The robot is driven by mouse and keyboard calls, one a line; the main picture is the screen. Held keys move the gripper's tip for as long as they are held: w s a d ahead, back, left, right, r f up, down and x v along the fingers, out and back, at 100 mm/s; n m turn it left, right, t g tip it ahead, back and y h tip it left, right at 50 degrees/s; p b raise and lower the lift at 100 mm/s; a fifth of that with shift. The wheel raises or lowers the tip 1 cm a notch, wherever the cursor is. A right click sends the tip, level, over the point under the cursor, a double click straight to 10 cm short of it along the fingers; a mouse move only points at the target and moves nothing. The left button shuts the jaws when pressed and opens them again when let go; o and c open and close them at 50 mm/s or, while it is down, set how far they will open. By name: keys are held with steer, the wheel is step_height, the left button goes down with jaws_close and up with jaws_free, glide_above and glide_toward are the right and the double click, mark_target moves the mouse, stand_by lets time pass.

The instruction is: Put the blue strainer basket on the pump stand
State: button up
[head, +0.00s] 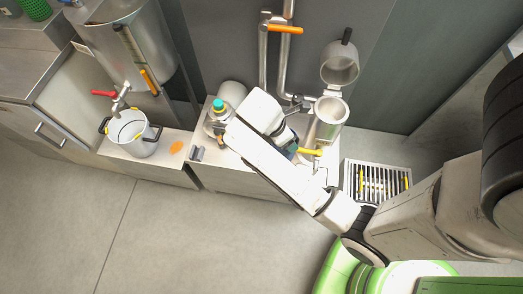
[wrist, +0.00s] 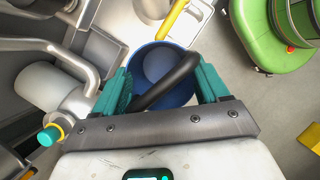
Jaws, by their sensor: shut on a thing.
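My gripper (wrist: 163,86) has teal fingers and is shut on the black handle (wrist: 172,80) of the blue strainer basket (wrist: 146,58). The basket's round blue rim and inside show below the fingers in the wrist view.
An open steel strainer housing (head: 329,112) with a raised lid (head: 340,66) stands behind the basket. A yellow lever (head: 311,152) is close to it. A teal-capped part (head: 218,104) stands on the left. A floor grate (head: 378,178) lies right. A pot (head: 133,133) stands far left.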

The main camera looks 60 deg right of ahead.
steer(key=s+a+f+n+t+b, duration=0.1)
steer(key=s+a+f+n+b, duration=0.15)
steer(key=s, duration=0.25)
steer(key=shift+n, duration=0.45)
steer(key=w+f, duration=0.1)
steer(key=w, duration=0.1)
steer(key=w+d+f, duration=0.1)
steer(key=w, duration=0.2)
steer(key=w+f, duration=0.1)
steer(key=w, duration=0.2)
steer(key=shift+w+d+f, duration=0.15)
steer(key=shift+d+f, duration=0.1)
steer(key=shift+d, duration=0.1)
steer(key=w+d+f+b, duration=0.1)
steer(key=w+f, duration=0.3)
steer(key=f, duration=0.5)
steer(key=shift+w+d+b, duration=0.25)
steer(key=shift+w+b, duration=0.15)
steer(key=shift+b, duration=0.05)
steer(key=o, duration=1.4)
steer(key=shift+f, duration=0.1)
